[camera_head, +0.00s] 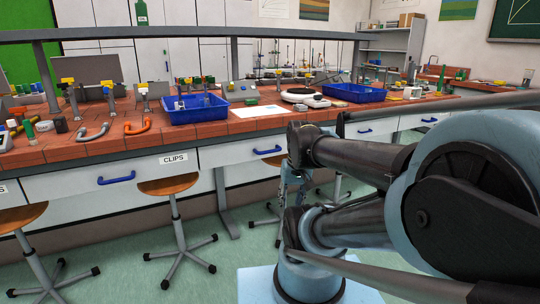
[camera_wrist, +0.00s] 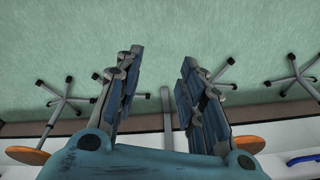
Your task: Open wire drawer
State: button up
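A white drawer front labelled CLIPS (camera_head: 130,182) with a blue handle (camera_head: 116,177) is under the bench at left. Further right are more white drawer fronts with blue handles: one in the middle (camera_head: 235,153) and others at the right (camera_head: 379,129). All look closed. I cannot read a label saying wire; my arm covers part of the row. My gripper (camera_wrist: 160,75) is open and empty in the wrist view, its two fingers apart over floor. A blue handle (camera_wrist: 304,158) shows at that view's lower right. In the head view my gripper is mostly hidden by my arm.
The tiled bench top (camera_head: 75,145) carries blue trays (camera_head: 212,112), a scale (camera_head: 303,97) and clamps. Stools (camera_head: 178,228) with wooden seats stand before the drawers. A table leg (camera_head: 222,195) stands between them. Green floor (camera_head: 130,265) is open in front.

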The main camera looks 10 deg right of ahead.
jog(key=w+r+m+t+y, duration=0.15)
jog(key=w+r+y, duration=0.25)
jog(key=w, duration=1)
jog(key=w+r+m+g+y, duration=0.1)
jog(key=w+r+m+y, duration=0.25)
jog(key=w, duration=1.05)
jog(key=w+d+t+y, duration=0.1)
jog(key=w+d+y, duration=0.1)
jog(key=w, duration=0.4)
jog(key=m+t+y, duration=0.2)
jog(key=t+y, duration=0.2)
send_near(273, 151)
jog(key=x, duration=1.1)
jog(key=shift+w+a+f, duration=0.1)
jog(key=shift+a+f, duration=0.05)
jog(key=shift+a, duration=0.05)
jog(key=shift+y, duration=0.25)
grip_shut()
